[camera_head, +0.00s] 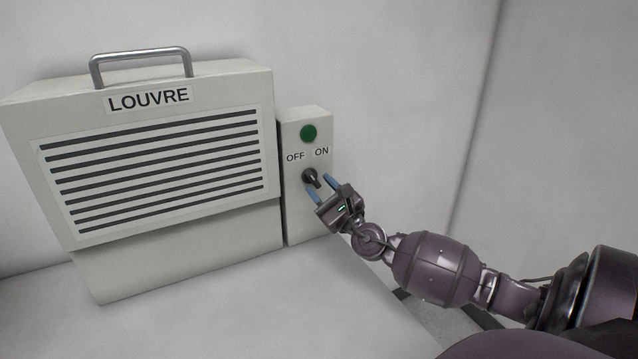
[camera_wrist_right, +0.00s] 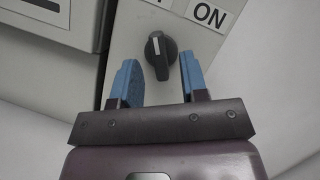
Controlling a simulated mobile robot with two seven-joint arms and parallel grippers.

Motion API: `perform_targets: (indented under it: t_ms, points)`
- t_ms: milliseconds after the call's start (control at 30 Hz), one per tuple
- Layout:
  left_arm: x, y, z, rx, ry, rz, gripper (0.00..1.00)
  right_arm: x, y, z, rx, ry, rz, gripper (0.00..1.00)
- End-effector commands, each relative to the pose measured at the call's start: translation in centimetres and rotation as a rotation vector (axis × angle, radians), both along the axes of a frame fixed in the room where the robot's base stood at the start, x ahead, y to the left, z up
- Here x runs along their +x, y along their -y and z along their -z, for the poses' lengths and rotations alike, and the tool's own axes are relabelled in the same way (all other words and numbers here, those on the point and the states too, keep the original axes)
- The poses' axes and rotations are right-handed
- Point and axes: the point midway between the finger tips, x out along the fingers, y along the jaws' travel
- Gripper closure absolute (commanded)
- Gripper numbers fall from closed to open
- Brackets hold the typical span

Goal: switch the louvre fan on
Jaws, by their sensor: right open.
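The louvre fan (camera_head: 150,150) is a pale box labelled LOUVRE with dark slats and a metal handle. Beside it on the right, a narrow switch box (camera_head: 295,222) carries a black rotary knob (camera_head: 310,176) below the OFF and ON labels. In the right wrist view, the knob (camera_wrist_right: 160,53) has a white mark leaning left, toward the OFF side. My right gripper (camera_head: 317,182) is open, its blue fingers on either side of the knob, with gaps showing in the wrist view. Whether the fingertips reach the knob's depth is unclear. My left gripper is not in view.
A dark green round lamp (camera_head: 308,133) sits above the labels on the switch box. White walls stand behind and to the right. The pale surface (camera_head: 250,315) in front of the fan is clear.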

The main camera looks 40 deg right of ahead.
Motion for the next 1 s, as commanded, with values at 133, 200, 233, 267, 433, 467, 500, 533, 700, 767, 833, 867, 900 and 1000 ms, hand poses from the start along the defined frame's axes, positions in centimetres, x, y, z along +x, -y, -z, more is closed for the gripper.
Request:
perform_targets:
  t_ms: [133,200,233,267,433,467,500,533,700,767,833,867,900,1000]
  points:
    - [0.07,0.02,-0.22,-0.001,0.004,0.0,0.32,1.09,0.12,-0.44,0.001,0.0,0.0,0.6]
    - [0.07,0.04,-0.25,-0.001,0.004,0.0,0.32,1.33,0.14,-0.5,0.002,0.0,-0.001,0.6]
    - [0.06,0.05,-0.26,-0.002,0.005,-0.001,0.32,1.39,0.15,-0.51,0.001,0.0,0.0,0.6]
    - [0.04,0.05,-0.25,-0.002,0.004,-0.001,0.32,1.44,0.15,-0.51,0.002,-0.001,0.0,0.6]
    - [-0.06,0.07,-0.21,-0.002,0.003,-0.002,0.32,1.48,0.15,-0.48,0.001,-0.001,-0.001,0.6]
    - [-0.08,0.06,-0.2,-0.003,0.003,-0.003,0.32,1.47,0.15,-0.48,0.001,-0.001,-0.001,0.6]
    - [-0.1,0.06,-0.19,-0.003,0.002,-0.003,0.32,1.47,0.15,-0.48,0.001,-0.001,-0.001,0.6]
    - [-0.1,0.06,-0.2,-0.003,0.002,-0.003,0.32,1.47,0.15,-0.48,0.001,-0.001,-0.001,0.63]
    - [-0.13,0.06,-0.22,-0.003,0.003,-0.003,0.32,1.45,0.15,-0.49,0.001,-0.001,0.0,0.89]
    - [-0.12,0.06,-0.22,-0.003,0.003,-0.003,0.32,1.45,0.15,-0.49,0.001,-0.001,0.0,0.98]
    - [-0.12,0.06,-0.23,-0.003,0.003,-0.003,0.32,1.45,0.15,-0.49,0.001,-0.001,0.0,1.0]
    - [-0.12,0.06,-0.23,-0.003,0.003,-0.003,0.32,1.45,0.15,-0.5,0.001,-0.001,0.0,1.0]
    - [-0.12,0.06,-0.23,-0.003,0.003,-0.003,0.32,1.44,0.15,-0.49,0.002,-0.001,0.0,1.0]
    - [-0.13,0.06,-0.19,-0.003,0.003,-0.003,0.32,1.45,0.15,-0.47,0.008,0.002,0.0,1.0]
